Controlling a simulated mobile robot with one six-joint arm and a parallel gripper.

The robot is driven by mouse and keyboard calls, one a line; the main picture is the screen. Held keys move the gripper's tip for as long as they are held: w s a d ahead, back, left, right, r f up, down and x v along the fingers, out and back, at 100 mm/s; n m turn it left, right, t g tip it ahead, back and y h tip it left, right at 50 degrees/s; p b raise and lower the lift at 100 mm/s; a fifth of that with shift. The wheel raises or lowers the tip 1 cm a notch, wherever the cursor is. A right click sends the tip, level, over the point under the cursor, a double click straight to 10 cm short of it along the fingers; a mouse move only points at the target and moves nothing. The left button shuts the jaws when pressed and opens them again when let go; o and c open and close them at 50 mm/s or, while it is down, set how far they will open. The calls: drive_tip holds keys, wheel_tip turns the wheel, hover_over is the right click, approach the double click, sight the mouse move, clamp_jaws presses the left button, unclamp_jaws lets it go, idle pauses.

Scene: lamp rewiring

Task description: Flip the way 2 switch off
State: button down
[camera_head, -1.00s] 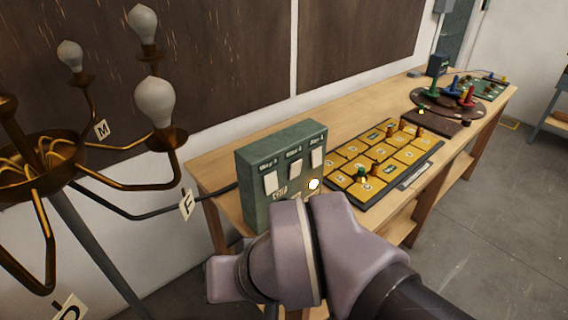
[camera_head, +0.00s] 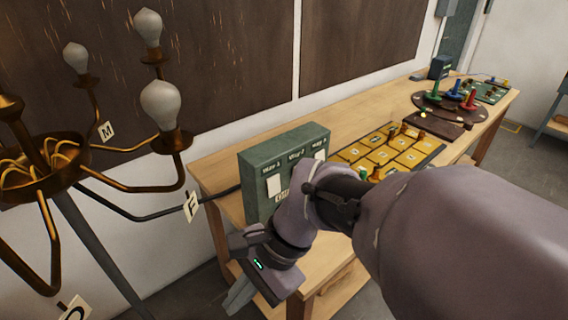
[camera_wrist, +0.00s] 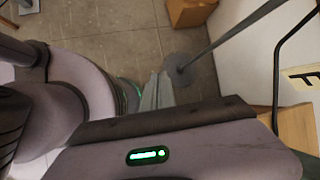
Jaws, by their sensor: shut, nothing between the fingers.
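The green switch box (camera_head: 256,163) stands on the near left end of the bench, with labels for ways 1, 2 and 3 along its face. The white way 1 switch (camera_head: 274,186) shows. The way 2 label (camera_head: 297,157) shows, but my arm hides its switch, so I cannot tell its position. Only the top of the way 3 switch shows. My gripper (camera_head: 240,296) is shut and empty, pointing down, left of and below the box, off the bench's end. In the wrist view its closed fingers (camera_wrist: 156,92) show against the floor; the box is not in that view.
A brass chandelier (camera_head: 45,182) with bulbs and hanging tags stands close on the left, its thin stand (camera_wrist: 230,35) near my fingers in the wrist view. The wooden bench (camera_head: 345,120) carries a yellow tile board (camera_head: 405,158) and coloured pegs behind my arm.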

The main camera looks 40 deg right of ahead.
drive_tip(key=w+d+m+t+y, duration=0.35)
drive_tip(key=d+m, duration=0.25)
drive_tip(key=m, duration=0.4)
drive_tip(key=w+d+m+t+y, duration=0.2)
drive_tip(key=w+d+m+t, duration=0.35)
drive_tip(key=m, duration=0.35)
drive_tip(key=s+d+f+m+t+h, duration=0.1)
drive_tip(key=d+m+t+h, duration=0.3)
drive_tip(key=d+m, duration=0.5)
drive_tip(key=s+d+f+m+t+h, duration=0.1)
drive_tip(key=d+f+m+t+h, duration=0.2)
drive_tip(key=d+m+h, duration=0.3)
drive_tip(key=d+m+t, duration=0.1)
drive_tip(key=d+m, duration=0.2)
drive_tip(key=d, duration=0.3)
drive_tip(key=shift+s+p, duration=0.35)
drive_tip(key=shift+s, duration=0.05)
drive_tip(key=shift+d, duration=0.1)
drive_tip(key=w+a+r+b, duration=0.1)
drive_tip(key=w+b, duration=0.1)
drive_tip(key=w, duration=1.2)
drive_tip(key=shift+a+r+b, duration=0.15)
drive_tip(key=shift+r+b, duration=0.25)
